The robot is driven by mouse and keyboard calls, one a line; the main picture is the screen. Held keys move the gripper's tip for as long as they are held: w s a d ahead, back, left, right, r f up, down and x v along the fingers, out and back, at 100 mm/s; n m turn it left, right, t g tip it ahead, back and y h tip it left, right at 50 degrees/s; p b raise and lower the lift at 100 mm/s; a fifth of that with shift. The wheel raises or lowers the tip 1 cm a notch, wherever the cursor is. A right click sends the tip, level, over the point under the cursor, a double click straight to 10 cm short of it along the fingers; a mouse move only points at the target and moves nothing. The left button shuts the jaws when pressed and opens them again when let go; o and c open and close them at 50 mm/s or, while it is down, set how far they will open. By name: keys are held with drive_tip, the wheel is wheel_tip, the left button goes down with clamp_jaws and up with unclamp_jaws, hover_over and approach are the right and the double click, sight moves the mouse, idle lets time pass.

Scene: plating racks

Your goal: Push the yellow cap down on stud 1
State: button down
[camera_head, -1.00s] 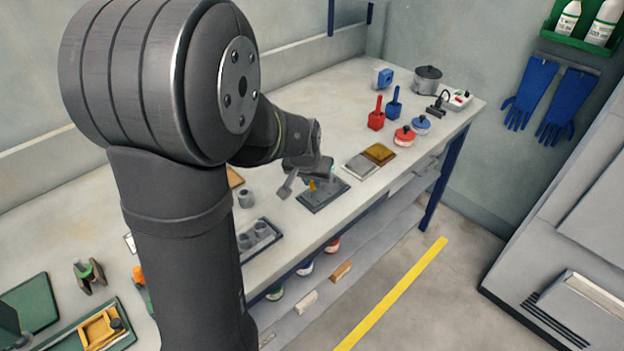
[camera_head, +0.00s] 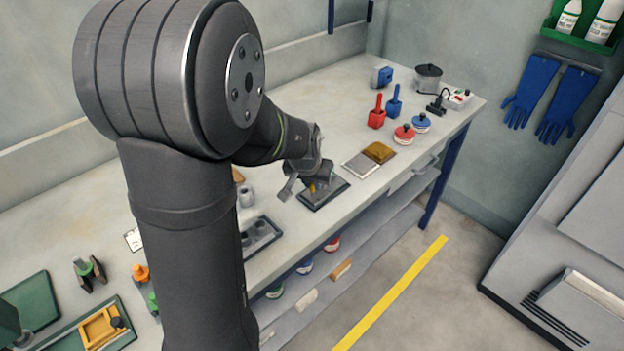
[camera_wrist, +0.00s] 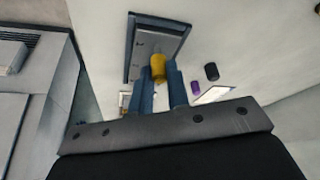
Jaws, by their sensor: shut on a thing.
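The yellow cap (camera_wrist: 158,68) sits between the two blue-grey fingers of my gripper (camera_wrist: 160,74) in the wrist view, and the jaws are shut on it. A grey rack plate (camera_wrist: 166,38) with a dark edge lies just beyond the cap. The head view shows a small bit of the yellow cap (camera_head: 313,188) under my gripper (camera_head: 308,184), over the dark plate (camera_head: 333,189) near the bench's front edge. The stud below the cap is hidden, and I cannot tell whether the cap touches it. No stud number can be read.
A purple cylinder (camera_wrist: 195,88) and a dark cylinder (camera_wrist: 211,71) stand beside the plate in the wrist view. In the head view, a tray with grey cylinders (camera_head: 274,231) lies to the left, and brown and grey pads (camera_head: 378,152) lie to the right.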

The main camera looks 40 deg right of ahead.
drive_tip(key=shift+f, duration=0.95)
drive_tip(key=c, duration=1.3)
unclamp_jaws()
drive_tip(key=v, duration=1.7)
drive_tip(key=shift+r, duration=0.25)
drive_tip(key=shift+w+f, duration=0.1)
drive_tip(key=shift+f, duration=0.05)
drive_tip(key=x, duration=1.7)
drive_tip(key=shift+f, duration=0.15)
